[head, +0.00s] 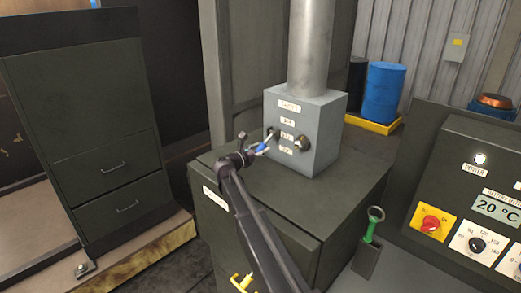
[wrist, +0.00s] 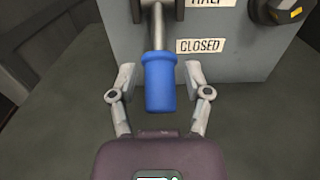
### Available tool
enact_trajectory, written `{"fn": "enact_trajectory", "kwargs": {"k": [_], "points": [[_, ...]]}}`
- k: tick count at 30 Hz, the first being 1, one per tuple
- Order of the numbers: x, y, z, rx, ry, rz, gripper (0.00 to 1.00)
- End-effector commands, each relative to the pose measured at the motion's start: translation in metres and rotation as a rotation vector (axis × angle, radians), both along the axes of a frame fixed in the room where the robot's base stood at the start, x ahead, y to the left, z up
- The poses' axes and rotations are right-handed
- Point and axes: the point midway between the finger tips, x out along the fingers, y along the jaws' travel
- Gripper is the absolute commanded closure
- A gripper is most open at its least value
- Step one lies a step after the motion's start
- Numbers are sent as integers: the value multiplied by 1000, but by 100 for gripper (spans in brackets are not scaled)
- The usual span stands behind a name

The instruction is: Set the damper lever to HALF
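The damper is a grey box (head: 318,125) on a dark green cabinet, with a pipe rising from its top. Its lever has a metal rod and a blue grip (head: 262,147), and sticks out from the left of the box's front face. In the wrist view the blue grip (wrist: 159,88) hangs below the rod, left of the CLOSED label (wrist: 199,46). The HALF label (wrist: 207,2) is cut off at the top edge. My gripper (wrist: 159,72) is open, one finger on each side of the blue grip, with small gaps showing. My gripper also shows in the head view (head: 252,148).
A dark knob (head: 302,143) sits right of the labels on the box. A control panel (head: 470,190) stands at the right. A green-handled tool (head: 371,225) stands in a holder at the cabinet's right side. The cabinet top (head: 235,170) around the box is mostly clear.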

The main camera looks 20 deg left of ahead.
Motion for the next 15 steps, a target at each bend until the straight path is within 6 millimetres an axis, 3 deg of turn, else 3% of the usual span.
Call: {"fn": "enact_trajectory", "kwargs": {"k": [1,5,15], "points": [[0,0,0,0,0,0,63],[0,0,0,0,0,0,100],[-1,1,4,7,18,0,100]]}}
